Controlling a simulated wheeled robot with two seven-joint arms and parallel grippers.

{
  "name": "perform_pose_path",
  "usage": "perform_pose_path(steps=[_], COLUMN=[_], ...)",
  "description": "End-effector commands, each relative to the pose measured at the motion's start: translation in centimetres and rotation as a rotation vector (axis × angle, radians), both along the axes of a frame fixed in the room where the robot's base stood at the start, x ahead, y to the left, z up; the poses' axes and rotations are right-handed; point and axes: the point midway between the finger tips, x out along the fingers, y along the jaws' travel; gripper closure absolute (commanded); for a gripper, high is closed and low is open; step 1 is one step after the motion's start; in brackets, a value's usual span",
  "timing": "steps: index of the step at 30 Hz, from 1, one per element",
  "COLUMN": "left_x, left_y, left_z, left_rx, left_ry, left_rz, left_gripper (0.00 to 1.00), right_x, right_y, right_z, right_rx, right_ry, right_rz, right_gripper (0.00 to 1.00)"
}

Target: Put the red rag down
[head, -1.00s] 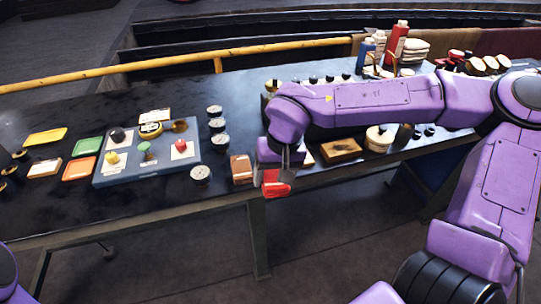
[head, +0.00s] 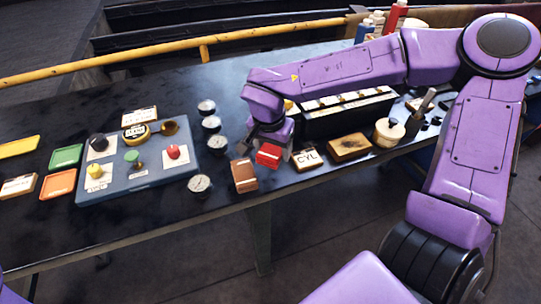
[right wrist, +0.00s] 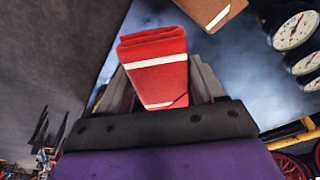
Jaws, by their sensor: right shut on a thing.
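The red rag (head: 268,155) is a folded red bundle with a white stripe. It sits between the fingers of my right gripper (head: 270,153), over the front edge area of the dark workbench (head: 330,185). In the right wrist view the rag (right wrist: 155,62) stands out between the two grey fingers (right wrist: 160,90), which are shut on it. Whether its underside touches the bench cannot be told. My left gripper is not in view.
A brown block (head: 243,176) lies just left of the rag, and a CYL card (head: 307,159) just right. Gauges (head: 200,184) stand further left, beside a blue board (head: 125,190) with coloured knobs. A brown wooden block (head: 349,147) and a round pot (head: 389,132) are to the right.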

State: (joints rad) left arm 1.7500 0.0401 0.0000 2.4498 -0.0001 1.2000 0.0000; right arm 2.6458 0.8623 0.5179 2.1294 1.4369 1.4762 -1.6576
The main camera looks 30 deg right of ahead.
Motion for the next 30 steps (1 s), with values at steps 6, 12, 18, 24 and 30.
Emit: perform_pose_path(steps=[6, 12, 18, 24, 30], left_x=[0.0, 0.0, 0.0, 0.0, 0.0], left_y=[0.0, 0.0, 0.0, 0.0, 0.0], left_z=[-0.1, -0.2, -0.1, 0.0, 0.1], left_rx=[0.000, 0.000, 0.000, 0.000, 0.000], left_ry=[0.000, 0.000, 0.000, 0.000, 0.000], left_rz=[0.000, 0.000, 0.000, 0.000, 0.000], left_gripper=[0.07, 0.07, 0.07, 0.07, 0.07], right_x=[1.0, 1.0, 1.0, 1.0, 1.0], right_y=[0.0, 0.0, 0.0, 0.0, 0.0], right_z=[-2.4, -4.2, -4.3, -4.9, -5.2], right_rx=[-0.001, 0.001, 0.000, 0.001, 0.001], right_ry=[0.003, -0.001, 0.000, -0.001, -0.001], right_rz=[0.004, 0.003, 0.003, 0.003, 0.003], right_gripper=[0.62, 0.62, 0.62, 0.62, 0.07])
